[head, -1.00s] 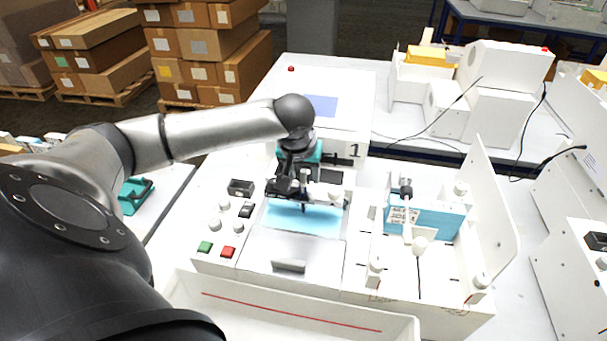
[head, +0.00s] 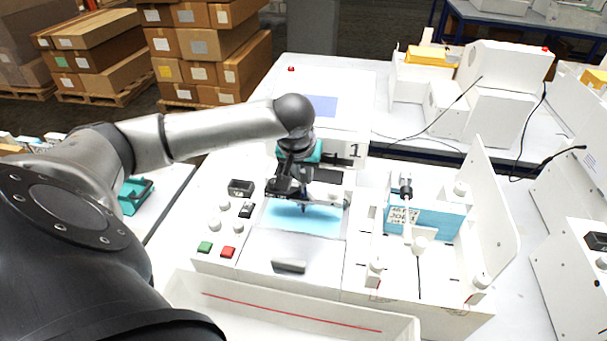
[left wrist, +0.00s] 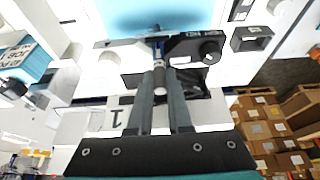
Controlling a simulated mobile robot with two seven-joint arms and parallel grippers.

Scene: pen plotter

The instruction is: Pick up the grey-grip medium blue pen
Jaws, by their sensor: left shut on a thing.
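My left gripper (head: 298,190) is over the plotter's blue bed (head: 285,222), pointing down. In the left wrist view its two long fingers (left wrist: 160,75) are shut on a slim grey-and-blue pen (left wrist: 158,48), which matches the grey-grip medium blue pen. The fingers hide part of its body. In the head view a short dark-blue end (head: 303,208) shows below the gripper, close above the bed. The pen is beside or in the carriage bar (head: 330,204); I cannot tell whether it is clear of it. My right gripper is not in view.
A control panel with a green button (head: 205,247) and a red button (head: 228,252) is left of the bed. A blue labelled block (head: 430,215) stands among white fixtures to the right. A white tray (head: 290,318) is in front.

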